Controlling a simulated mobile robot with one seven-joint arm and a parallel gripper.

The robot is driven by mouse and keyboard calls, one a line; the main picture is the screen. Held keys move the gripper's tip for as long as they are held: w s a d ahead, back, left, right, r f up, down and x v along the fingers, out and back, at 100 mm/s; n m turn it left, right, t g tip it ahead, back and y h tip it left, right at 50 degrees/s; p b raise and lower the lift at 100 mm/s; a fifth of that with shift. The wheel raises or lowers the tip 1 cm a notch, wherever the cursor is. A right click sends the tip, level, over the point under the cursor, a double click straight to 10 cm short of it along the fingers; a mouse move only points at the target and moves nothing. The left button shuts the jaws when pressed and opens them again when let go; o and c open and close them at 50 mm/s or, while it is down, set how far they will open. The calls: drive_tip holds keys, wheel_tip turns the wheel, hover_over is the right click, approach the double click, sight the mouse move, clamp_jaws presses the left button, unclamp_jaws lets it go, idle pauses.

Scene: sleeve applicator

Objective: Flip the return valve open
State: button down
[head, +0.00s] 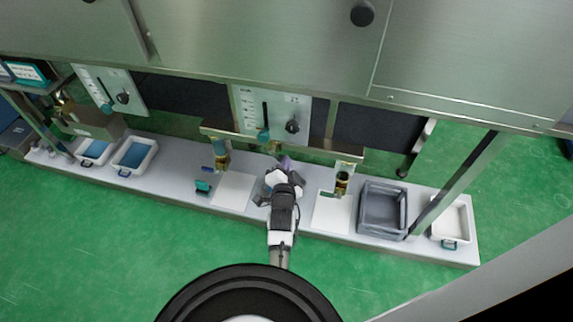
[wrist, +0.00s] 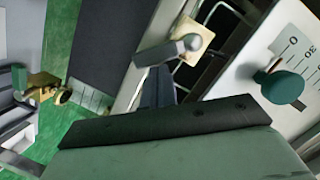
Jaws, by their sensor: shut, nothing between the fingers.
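A grey lever with a rounded end (wrist: 168,48) sits in front of a beige square plate (wrist: 190,40) in the wrist view. It looks like the valve handle, but no label shows. My gripper (wrist: 156,72) is shut and empty, with its dark fingertips just below the lever; I cannot tell whether they touch it. In the head view my gripper (head: 286,166) is over the bench, below the middle control panel (head: 278,102), and my arm hides what is under it. A teal knob (wrist: 283,86) on a scaled white panel is right of the lever.
Brass fittings (head: 222,160) and (head: 343,180) hang from the rail on either side of my gripper. White sheets (head: 235,191) lie on the bench (head: 300,222). A grey crate (head: 383,210) and a white tray (head: 452,222) stand to the right. A steel housing overhangs behind.

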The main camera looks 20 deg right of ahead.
drive_tip(key=f+m+b, duration=0.1)
drive_tip(key=m, duration=0.1)
drive_tip(key=a+f+m+t+b, duration=0.1)
drive_tip(key=m, duration=0.1)
drive_tip(key=w+f+m+b, duration=0.1)
drive_tip(key=m, duration=0.1)
drive_tip(key=shift+w+a+f+m+t, duration=0.1)
drive_tip(key=shift+a+m+t, duration=0.2)
drive_tip(key=shift+a+t, duration=0.1)
drive_tip(key=shift+a, duration=0.1)
idle(0.7)
